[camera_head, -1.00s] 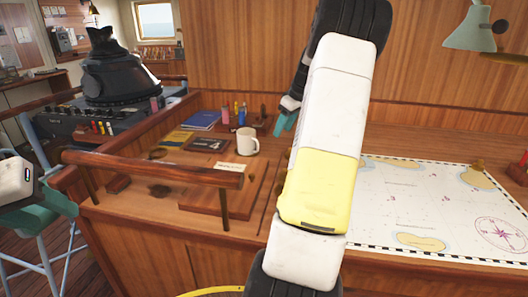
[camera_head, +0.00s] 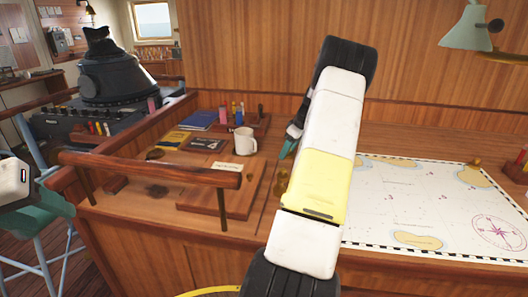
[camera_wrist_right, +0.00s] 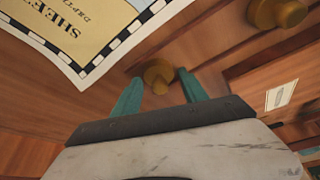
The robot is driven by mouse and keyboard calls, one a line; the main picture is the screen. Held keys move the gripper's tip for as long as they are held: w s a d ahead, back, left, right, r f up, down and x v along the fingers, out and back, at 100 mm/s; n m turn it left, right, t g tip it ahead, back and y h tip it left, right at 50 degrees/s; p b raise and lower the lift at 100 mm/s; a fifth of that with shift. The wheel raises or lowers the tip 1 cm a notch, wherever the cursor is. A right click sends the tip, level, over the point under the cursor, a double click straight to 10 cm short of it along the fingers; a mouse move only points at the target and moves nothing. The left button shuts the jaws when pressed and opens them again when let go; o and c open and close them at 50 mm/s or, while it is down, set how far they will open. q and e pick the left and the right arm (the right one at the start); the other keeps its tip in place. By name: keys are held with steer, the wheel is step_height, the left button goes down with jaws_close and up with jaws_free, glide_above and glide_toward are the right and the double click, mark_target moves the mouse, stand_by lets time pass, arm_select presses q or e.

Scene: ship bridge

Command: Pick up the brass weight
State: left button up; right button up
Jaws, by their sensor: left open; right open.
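A brass weight (camera_wrist_right: 158,76) with a round knob lies on the wooden desk by the chart's corner in the right wrist view. It is between and slightly beyond the two teal fingertips of my right gripper (camera_wrist_right: 160,84), which is open and not closed on it. A second brass piece (camera_wrist_right: 277,13) shows at the top right of that view. In the head view my right gripper (camera_head: 291,141) is partly hidden behind my white and yellow arm, above the desk right of the mug.
The chart (camera_head: 420,205) covers the desk's right side, with another brass piece (camera_head: 477,163) on it. A white mug (camera_head: 245,141), books (camera_head: 200,121) and a wooden board (camera_head: 232,199) are on the left. A raised wooden rail (camera_head: 150,168) runs along the front left.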

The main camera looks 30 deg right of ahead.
jaws_close()
steer(key=shift+r, duration=0.15)
